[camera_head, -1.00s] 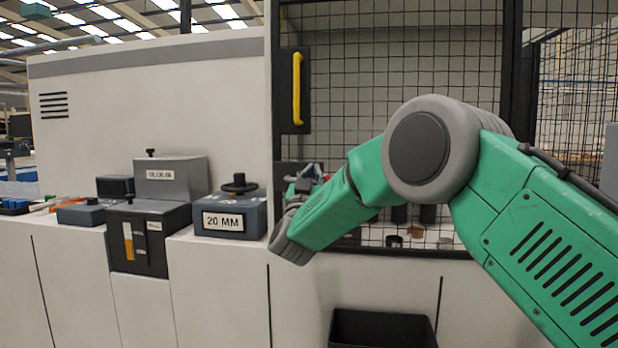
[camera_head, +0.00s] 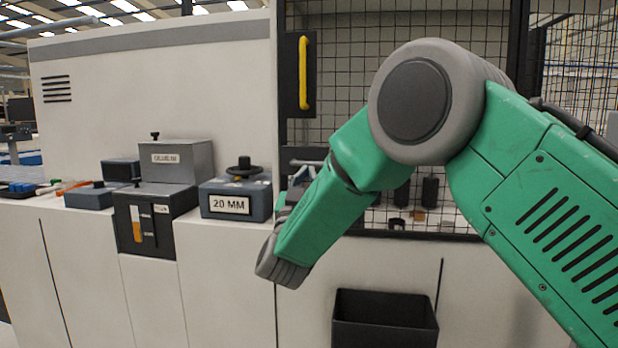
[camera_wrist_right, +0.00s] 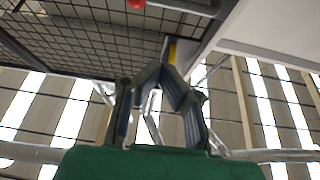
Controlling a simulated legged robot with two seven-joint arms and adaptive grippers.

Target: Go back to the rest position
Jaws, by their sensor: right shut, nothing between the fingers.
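My right gripper (camera_wrist_right: 166,76) points upward in the wrist view, its dark fingers brought together with nothing between them. In the head view my green right arm comes in from the right, bends at a large grey joint and reaches down in front of the machine. Most of the right gripper is hidden behind the forearm there; only small grey parts show beside the grey control box. My left gripper is not in view.
The machine top carries a grey box marked 20 MM (camera_head: 229,206), a labelled grey box (camera_head: 176,158) and a dark unit with an orange gauge (camera_head: 146,226). A yellow handle (camera_head: 303,72) is on the mesh guard (camera_head: 350,60). A black bin (camera_head: 385,322) stands below.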

